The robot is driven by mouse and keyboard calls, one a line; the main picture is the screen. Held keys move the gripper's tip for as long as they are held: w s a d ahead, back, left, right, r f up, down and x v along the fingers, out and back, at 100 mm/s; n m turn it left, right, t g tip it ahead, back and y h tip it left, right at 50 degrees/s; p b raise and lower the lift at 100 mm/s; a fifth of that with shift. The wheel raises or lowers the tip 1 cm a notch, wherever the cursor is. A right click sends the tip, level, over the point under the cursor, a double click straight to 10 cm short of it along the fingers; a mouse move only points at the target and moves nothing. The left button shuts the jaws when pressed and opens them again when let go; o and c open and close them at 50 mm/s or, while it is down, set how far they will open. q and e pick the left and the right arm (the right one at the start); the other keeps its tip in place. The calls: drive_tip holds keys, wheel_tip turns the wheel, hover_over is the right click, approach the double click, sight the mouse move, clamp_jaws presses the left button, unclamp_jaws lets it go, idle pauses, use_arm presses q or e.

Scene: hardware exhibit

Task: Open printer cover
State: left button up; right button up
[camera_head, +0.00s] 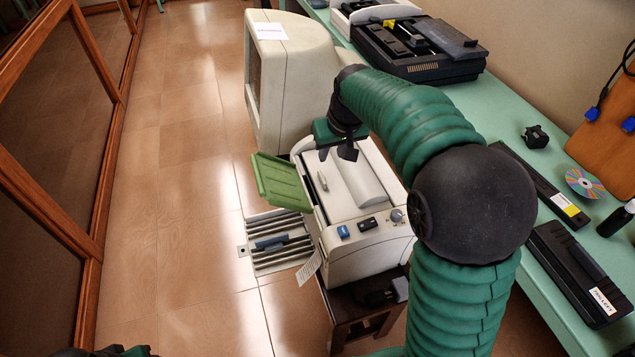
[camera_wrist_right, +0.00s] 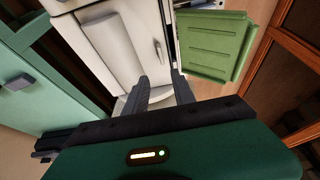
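The printer (camera_head: 365,236) is a white box below the middle of the head view, with a green flap (camera_head: 282,182) standing out on its left side. Its pale top cover (camera_head: 345,186) looks shut and carries a small slim handle (camera_head: 323,181); the handle also shows in the right wrist view (camera_wrist_right: 158,49). My right gripper (camera_head: 338,155) is over the far part of the printer top. In the right wrist view its two fingers (camera_wrist_right: 161,80) are apart with nothing between them, and the handle lies beyond their tips. A bit of my left gripper (camera_head: 115,352) shows at the bottom left edge; its fingers are hidden.
A large beige monitor (camera_head: 290,75) stands just behind the printer. A green table (camera_head: 530,240) with a black device (camera_head: 420,50), a disc (camera_head: 584,183) and dark boxes runs along the right. A wooden-framed panel (camera_head: 85,150) lines the left.

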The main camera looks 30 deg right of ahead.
sight(322, 177)
drive_tip(key=b+x, duration=0.2)
drive_tip(key=x, duration=1.3)
drive_tip(key=shift+w+f, duration=0.2)
drive_tip(key=shift+f, duration=0.1)
drive_tip(key=shift+a, duration=0.1)
clamp_jaws()
idle(0.4)
